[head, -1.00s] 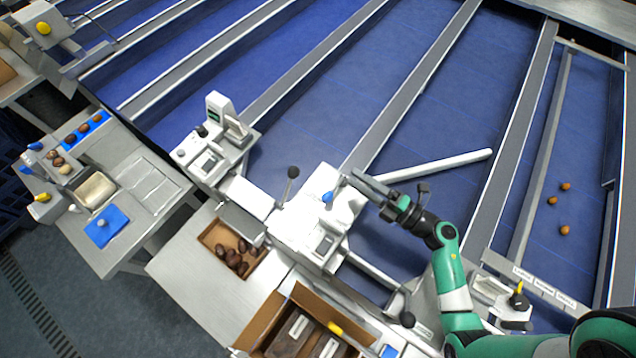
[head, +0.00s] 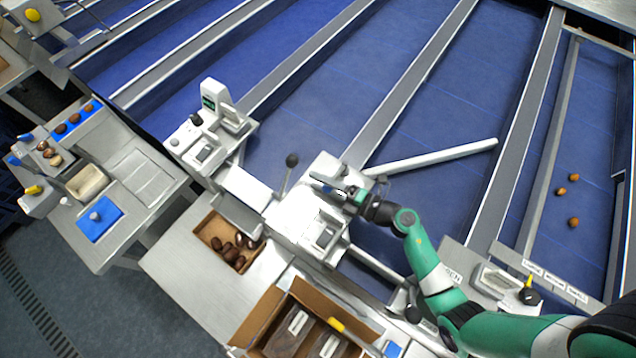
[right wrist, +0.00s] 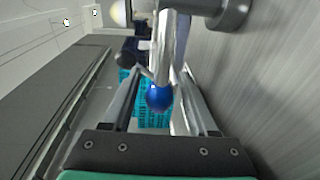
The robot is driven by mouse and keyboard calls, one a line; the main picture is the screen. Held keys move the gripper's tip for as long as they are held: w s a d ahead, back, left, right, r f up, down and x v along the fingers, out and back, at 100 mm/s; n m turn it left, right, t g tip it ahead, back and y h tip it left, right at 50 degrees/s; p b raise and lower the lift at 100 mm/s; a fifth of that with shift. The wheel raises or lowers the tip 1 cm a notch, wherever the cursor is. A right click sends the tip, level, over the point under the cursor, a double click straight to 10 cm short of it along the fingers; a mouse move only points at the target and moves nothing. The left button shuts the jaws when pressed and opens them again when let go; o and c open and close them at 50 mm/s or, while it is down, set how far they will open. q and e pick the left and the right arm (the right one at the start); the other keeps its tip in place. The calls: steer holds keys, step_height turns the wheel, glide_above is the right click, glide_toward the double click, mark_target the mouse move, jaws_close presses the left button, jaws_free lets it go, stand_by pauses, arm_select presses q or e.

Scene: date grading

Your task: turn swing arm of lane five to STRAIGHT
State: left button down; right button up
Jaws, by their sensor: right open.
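My right gripper (head: 326,187) is over the white housing (head: 290,222) at the lane's near end. In the right wrist view its fingers stand apart, with a blue ball knob (right wrist: 158,97) between them; I cannot tell whether they touch it. The knob is mostly hidden by the gripper in the head view. A long pale swing arm (head: 430,157) reaches from beside this housing slantwise across the blue lane to the right. I cannot read a lane number. My left gripper is not in view.
A black-knobbed lever (head: 291,161) stands just left of my gripper. A yellow-tipped knob (head: 529,283) sits by a label strip (head: 556,279) at the right. An open box (head: 252,318) and a tray of dates (head: 205,232) lie below. Several orange-brown dates (head: 573,222) lie on the right lane.

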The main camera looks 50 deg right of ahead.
steer(key=shift+w+a, duration=0.1)
steer(key=shift+w, duration=0.3)
jaws_close()
stand_by(1.2)
